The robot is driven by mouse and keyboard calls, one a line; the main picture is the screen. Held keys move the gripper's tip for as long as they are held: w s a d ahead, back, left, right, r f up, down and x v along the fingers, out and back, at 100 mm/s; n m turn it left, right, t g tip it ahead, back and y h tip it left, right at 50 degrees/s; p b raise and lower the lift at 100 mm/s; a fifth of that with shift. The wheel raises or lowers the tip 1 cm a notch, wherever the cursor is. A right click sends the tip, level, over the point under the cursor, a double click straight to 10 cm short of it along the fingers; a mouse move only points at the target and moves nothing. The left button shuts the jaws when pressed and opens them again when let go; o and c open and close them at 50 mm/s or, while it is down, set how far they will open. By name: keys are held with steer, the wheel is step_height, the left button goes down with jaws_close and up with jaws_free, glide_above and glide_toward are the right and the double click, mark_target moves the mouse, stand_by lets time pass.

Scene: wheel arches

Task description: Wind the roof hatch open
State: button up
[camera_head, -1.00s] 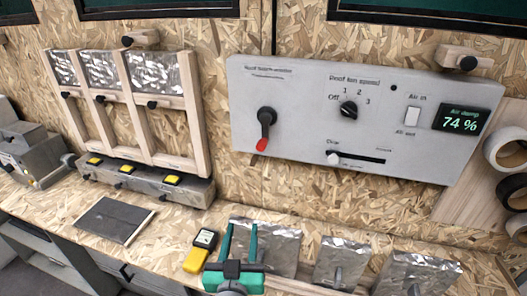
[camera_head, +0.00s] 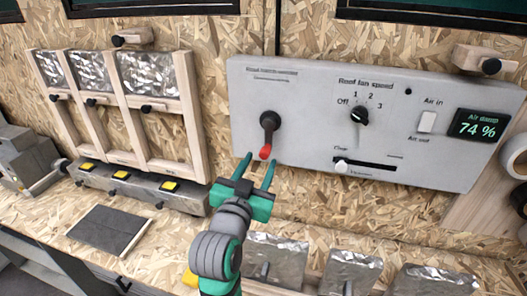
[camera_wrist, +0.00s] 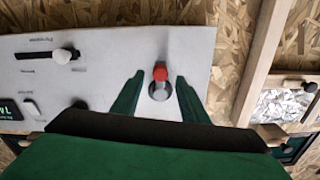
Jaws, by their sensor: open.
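The hatch winder is a black crank with a red handle tip (camera_head: 265,152) at the left of the grey control panel (camera_head: 310,100). It hangs down, its tip slightly left of straight below the hub. My gripper (camera_head: 258,168) is open, with its two green fingers pointing up at the panel just below the red tip. In the head view the tip shows between the fingertips; contact cannot be told. In the wrist view the red tip (camera_wrist: 160,73) lies between and just beyond the fingers (camera_wrist: 154,90), and nothing is held.
The panel also carries a fan speed knob (camera_head: 358,116), a slider (camera_head: 342,167), an air switch (camera_head: 427,122) and a display (camera_head: 478,124) reading 74 %. A wooden frame with foil panes (camera_head: 150,74) stands left. Foil pieces (camera_head: 350,270) stand on the bench below.

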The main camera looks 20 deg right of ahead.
mark_target(264, 156)
steer(key=x, duration=0.5)
steer(key=shift+d, duration=0.15)
steer(key=shift+w+d, duration=0.2)
steer(key=shift+w, duration=0.3)
jaws_close()
